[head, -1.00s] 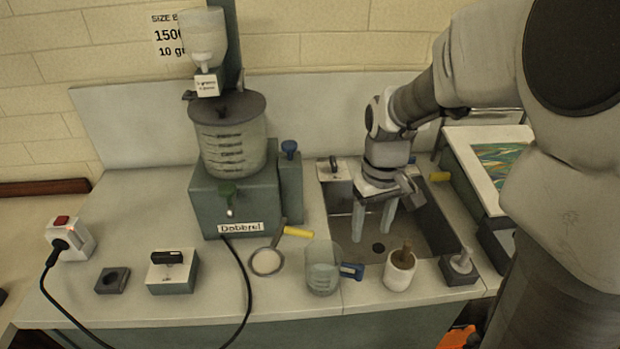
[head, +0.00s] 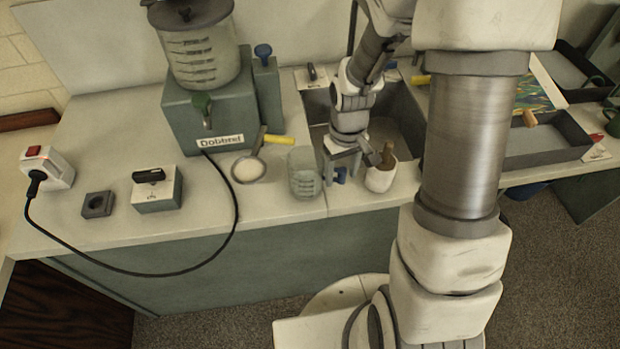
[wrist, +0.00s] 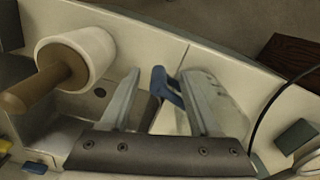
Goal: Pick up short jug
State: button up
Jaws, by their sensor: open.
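The short jug (head: 304,174) is a clear, pale green measuring jug with a blue handle, standing upright near the counter's front edge in the head view. Its handle points right. My gripper (head: 342,178) is just right of the jug body, pointing down, with its fingers on either side of the handle. In the wrist view my gripper (wrist: 161,76) is open, and the blue handle (wrist: 163,86) shows between the fingers. The jug body lies beyond the right finger and is partly hidden by it. I see no clear grip on the handle.
A white pot with a wooden pestle (head: 381,178) stands close to the right of my gripper. A sieve with a yellow handle (head: 249,168) lies left of the jug. The sink (head: 400,130) is behind. A black cable (head: 237,205) loops across the counter at left.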

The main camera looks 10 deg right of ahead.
jog(key=shift+f, duration=1.05)
grip_shut()
dwell(0.6)
